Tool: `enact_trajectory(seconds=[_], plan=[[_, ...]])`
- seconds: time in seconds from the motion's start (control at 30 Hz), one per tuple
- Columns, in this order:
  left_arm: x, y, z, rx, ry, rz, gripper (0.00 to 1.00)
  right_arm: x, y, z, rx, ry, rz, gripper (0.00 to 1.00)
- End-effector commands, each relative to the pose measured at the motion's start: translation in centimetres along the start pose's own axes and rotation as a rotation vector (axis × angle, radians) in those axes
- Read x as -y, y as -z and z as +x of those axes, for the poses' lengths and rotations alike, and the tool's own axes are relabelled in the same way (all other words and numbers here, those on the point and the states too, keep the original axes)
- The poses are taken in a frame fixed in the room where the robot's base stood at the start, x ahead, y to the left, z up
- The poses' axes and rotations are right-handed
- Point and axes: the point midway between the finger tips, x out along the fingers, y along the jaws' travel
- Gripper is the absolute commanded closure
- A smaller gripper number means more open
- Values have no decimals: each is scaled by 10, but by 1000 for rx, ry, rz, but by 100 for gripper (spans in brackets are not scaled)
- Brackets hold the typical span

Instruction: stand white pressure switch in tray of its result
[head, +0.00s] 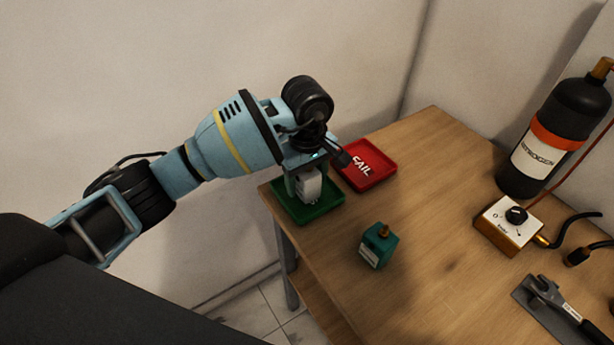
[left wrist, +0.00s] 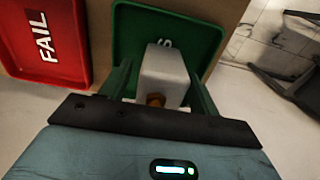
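The white pressure switch (head: 311,186) stands upright, as far as I can tell, in the green tray (head: 325,209). In the left wrist view the switch (left wrist: 164,72) shows its brass fitting toward me, with green tray floor (left wrist: 130,35) around it. My left gripper (head: 305,180) is above the tray, its fingers on either side of the switch. In the left wrist view the fingers (left wrist: 160,85) look spread, with a narrow gap to the switch at left. The switch's underside is hidden. The red FAIL tray (head: 372,167) is empty beside the green one. My right gripper is out of view.
A teal pressure switch (head: 378,246) stands on the wooden table (head: 440,200) in front of the trays. At right are a gauge box (head: 508,226) with a black knob, a black nitrogen bottle (head: 553,140) and a wrench (head: 555,300). The table's left edge is close to the green tray.

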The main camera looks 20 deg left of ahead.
Motion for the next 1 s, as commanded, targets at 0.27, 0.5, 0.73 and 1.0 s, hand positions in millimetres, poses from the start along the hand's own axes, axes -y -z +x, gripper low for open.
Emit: enact_trajectory(seconds=[0.27,0.5,0.73,1.0], plan=[[-1,0,-7,-1,-3,-1,38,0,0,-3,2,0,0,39],[-1,1,-45,-3,-4,0,38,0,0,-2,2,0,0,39],[0,1,-90,-2,-2,0,38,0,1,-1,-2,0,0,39],[0,0,-119,0,0,-1,38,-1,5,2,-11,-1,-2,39]])
